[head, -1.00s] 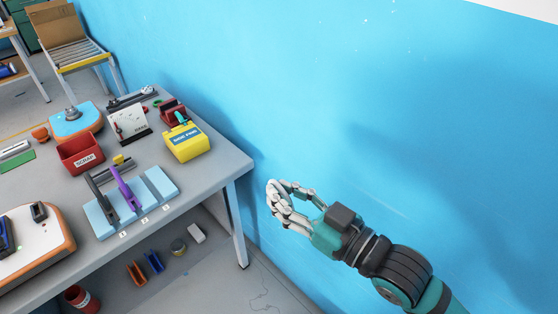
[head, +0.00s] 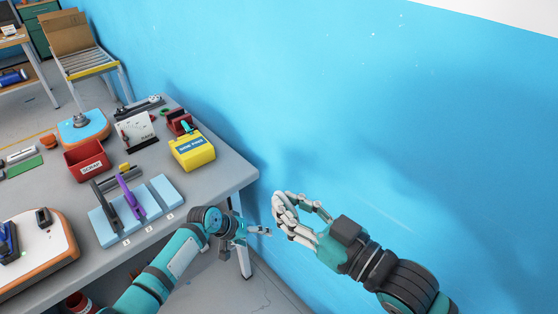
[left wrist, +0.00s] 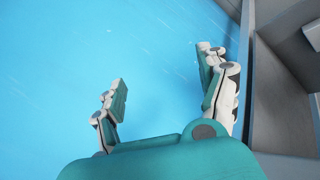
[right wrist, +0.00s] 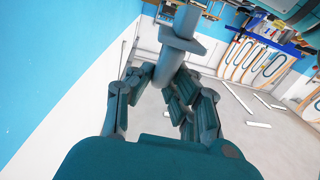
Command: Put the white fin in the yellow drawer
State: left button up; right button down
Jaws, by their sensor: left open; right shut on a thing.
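My right gripper (head: 284,203) is in front of the blue wall, right of the table. In the right wrist view its fingers (right wrist: 162,92) are shut on a pale grey piece (right wrist: 190,22) with a crossplate. I cannot tell for certain that this is the white fin. My left gripper (head: 262,230) is beside the table's right corner, below and left of the right one. In the left wrist view its fingers (left wrist: 160,72) are apart with nothing between them. No yellow drawer can be made out; a yellow box (head: 193,153) with a blue label stands on the table.
The grey table (head: 228,180) holds a light-blue rack (head: 163,190) with a purple fin (head: 131,195), a red scrap bin (head: 88,160) and a white-topped board (head: 45,243). The blue wall (head: 330,100) runs close along the table's far side.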

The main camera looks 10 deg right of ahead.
pick_arm(q)
jog(key=w+d+r+m+g+h, duration=0.1)
jog(key=d+r, duration=0.2)
jog(key=r, duration=0.5)
jog(key=w+d+r+m, duration=0.1)
jog(key=d+r, duration=0.2)
jog(key=r, duration=0.4)
notch_tip(320, 180, up, 28)
jog(key=f+m+g+y, duration=0.1)
jog(key=m+g+y, duration=0.4)
jog(key=m, duration=0.2)
send_over(279, 192)
jog(key=shift+w+d+r, duration=0.15)
jog(key=shift+w+r, duration=0.1)
pick_arm(e)
jog(key=shift+s, duration=0.1)
pick_arm(q)
jog(key=shift+s, duration=0.2)
jog(key=shift+f, duration=0.3)
jog(key=x, duration=1.1)
jog(key=shift+w+f, duration=0.1)
jog(key=shift+c, duration=0.4)
